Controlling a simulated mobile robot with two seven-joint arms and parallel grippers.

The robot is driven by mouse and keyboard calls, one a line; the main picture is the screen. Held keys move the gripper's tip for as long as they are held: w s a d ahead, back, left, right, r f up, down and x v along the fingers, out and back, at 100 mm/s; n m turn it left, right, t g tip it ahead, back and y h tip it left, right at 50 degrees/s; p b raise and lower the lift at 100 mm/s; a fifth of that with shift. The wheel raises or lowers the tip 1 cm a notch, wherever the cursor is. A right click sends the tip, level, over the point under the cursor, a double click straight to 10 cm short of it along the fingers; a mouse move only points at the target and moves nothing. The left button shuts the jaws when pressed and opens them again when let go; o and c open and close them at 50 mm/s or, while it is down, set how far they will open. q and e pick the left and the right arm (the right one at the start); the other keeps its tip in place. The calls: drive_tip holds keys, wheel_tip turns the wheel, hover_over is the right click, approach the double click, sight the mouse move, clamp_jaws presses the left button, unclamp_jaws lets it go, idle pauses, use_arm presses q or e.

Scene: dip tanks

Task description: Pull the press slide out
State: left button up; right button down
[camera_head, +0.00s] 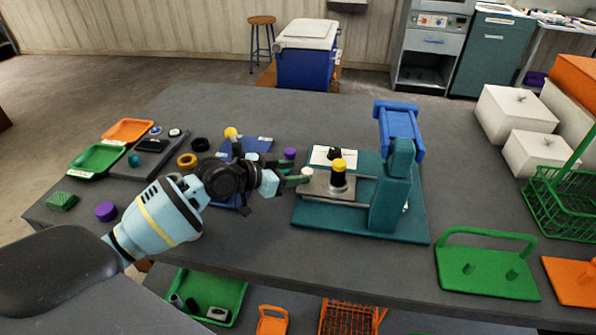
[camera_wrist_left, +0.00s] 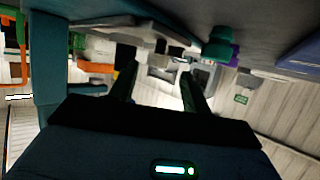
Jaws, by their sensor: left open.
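The press (camera_head: 392,195) is teal with a blue handle (camera_head: 400,130) on top and stands on a flat teal base. Its slide (camera_head: 325,186) is a grey metal plate in front of the column, carrying a black piece with a yellow top (camera_head: 339,175). A pale knob (camera_head: 306,173) sits at the slide's left end. My left gripper (camera_head: 294,181) is beside that knob, pointing right, with its fingers open; whether they straddle the knob is unclear. Both dark fingers also show apart in the left wrist view (camera_wrist_left: 158,82). My right gripper is not in view.
Right are a green rack (camera_head: 488,268) and white boxes (camera_head: 517,108). The table front before the press is clear.

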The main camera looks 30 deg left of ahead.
use_arm(q)
drive_tip(key=shift+v, duration=2.75)
